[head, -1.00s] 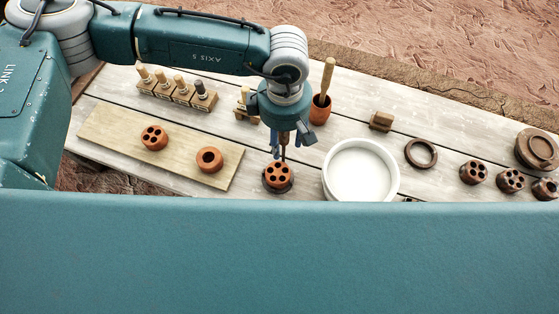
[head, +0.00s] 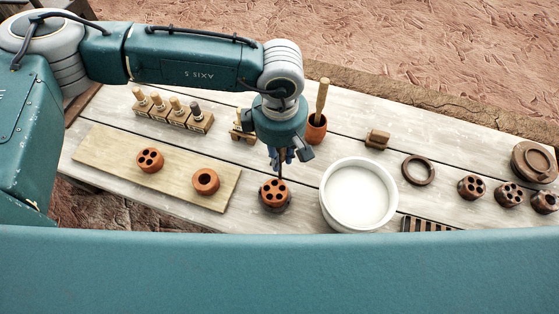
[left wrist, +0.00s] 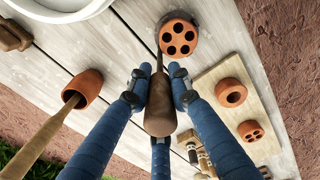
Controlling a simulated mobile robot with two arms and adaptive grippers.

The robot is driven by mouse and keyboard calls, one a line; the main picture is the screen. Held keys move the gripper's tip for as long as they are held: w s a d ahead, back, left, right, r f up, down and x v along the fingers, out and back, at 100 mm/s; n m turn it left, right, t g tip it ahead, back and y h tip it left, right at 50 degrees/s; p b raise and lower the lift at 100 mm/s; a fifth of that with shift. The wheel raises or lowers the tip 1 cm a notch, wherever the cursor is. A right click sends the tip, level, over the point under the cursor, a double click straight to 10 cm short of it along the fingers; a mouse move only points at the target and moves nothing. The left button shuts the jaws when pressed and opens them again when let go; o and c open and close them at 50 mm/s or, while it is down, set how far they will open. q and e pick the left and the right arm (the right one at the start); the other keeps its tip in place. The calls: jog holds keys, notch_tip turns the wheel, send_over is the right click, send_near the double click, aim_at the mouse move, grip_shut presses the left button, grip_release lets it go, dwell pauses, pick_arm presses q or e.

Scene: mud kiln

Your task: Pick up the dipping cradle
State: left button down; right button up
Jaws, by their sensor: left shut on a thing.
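The dipping cradle appears to be the tool with a brown handle (left wrist: 160,108) and a thin rod leading to a dark round base (head: 275,206). A terracotta disc with several holes (head: 273,192) sits in that base; the disc also shows in the left wrist view (left wrist: 178,38). My left gripper (head: 281,157) is above the disc, its blue fingers shut around the brown handle. In the head view the arm hides most of the handle. I cannot tell whether the base touches the bench. My right gripper is not in view.
A white bowl (head: 325,208) stands just right of the cradle. A terracotta pot (head: 316,130) with a wooden-handled tool is behind. A board (head: 110,165) with two terracotta pieces lies left. A slatted rack (head: 427,224) and several dark pieces are at right.

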pick_arm(q)
notch_tip(320, 180, up, 18)
jog(key=b, duration=0.5)
jog(key=shift+r, duration=0.25)
